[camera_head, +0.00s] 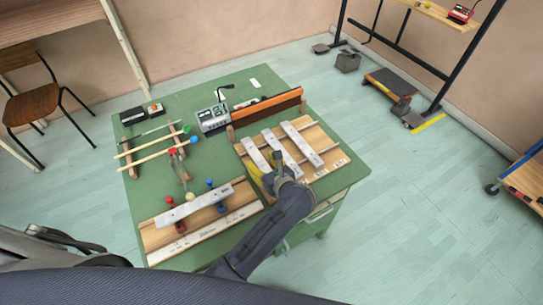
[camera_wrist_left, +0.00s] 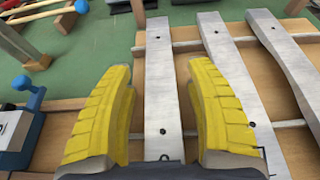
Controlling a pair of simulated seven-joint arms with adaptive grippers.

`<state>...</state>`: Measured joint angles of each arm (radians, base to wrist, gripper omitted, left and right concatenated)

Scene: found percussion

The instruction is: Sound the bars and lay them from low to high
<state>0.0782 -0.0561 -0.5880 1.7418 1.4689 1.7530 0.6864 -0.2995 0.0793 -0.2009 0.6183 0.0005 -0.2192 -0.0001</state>
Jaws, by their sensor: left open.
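Three silver metal bars lie side by side on a wooden board (camera_head: 327,138) with crosswise rails: a left bar (camera_head: 251,149), a middle bar (camera_head: 279,147) and a right bar (camera_head: 301,144). A fourth silver bar (camera_head: 194,206) rests on a stand with red and blue knobs at the table's front left. My left gripper (camera_head: 262,178) is over the near end of the left bar. In the wrist view its yellow fingers (camera_wrist_left: 160,72) are open, with the left bar (camera_wrist_left: 162,90) showing between them. I cannot tell their height above it. My right gripper is not in view.
Mallets with coloured heads (camera_head: 172,151) lie across a wooden rack at the left of the green table (camera_head: 150,190). A grey meter (camera_head: 212,118) and a long orange-and-black piece (camera_head: 267,107) stand behind the board. A pale labelled strip (camera_head: 210,232) lies in front of the stand.

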